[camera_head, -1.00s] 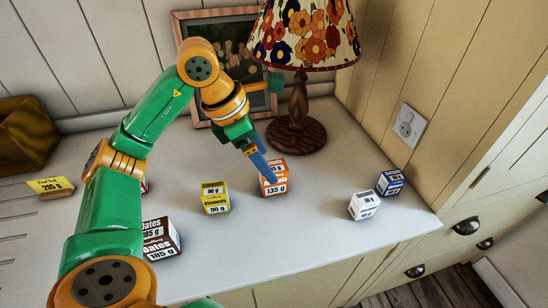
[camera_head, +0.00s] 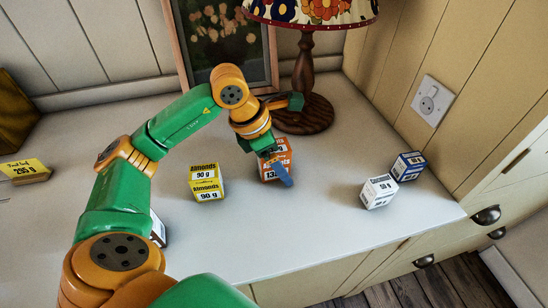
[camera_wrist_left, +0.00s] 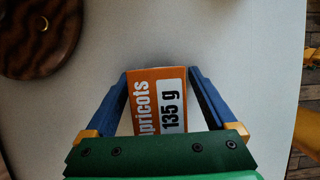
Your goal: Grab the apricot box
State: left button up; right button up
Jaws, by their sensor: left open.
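The apricot box (camera_head: 268,172) is an orange and white cube marked 135 g on the white counter (camera_head: 285,235). In the head view my left gripper (camera_head: 278,168) is at it and covers part of its front. In the left wrist view the box (camera_wrist_left: 157,100) sits between the two blue fingers of my left gripper (camera_wrist_left: 160,85), with its label facing the camera. The fingers are open, one on each side, with a narrow gap at least on the right. My right gripper is not in view.
A yellow almonds box (camera_head: 207,182) stands just left of the apricot box. A white box (camera_head: 379,191) and a blue box (camera_head: 408,166) stand to the right. The lamp (camera_head: 303,75) and a picture frame (camera_head: 222,45) are behind. A dates box is mostly hidden by my arm.

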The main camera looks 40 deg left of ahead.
pick_arm(q)
grip_shut()
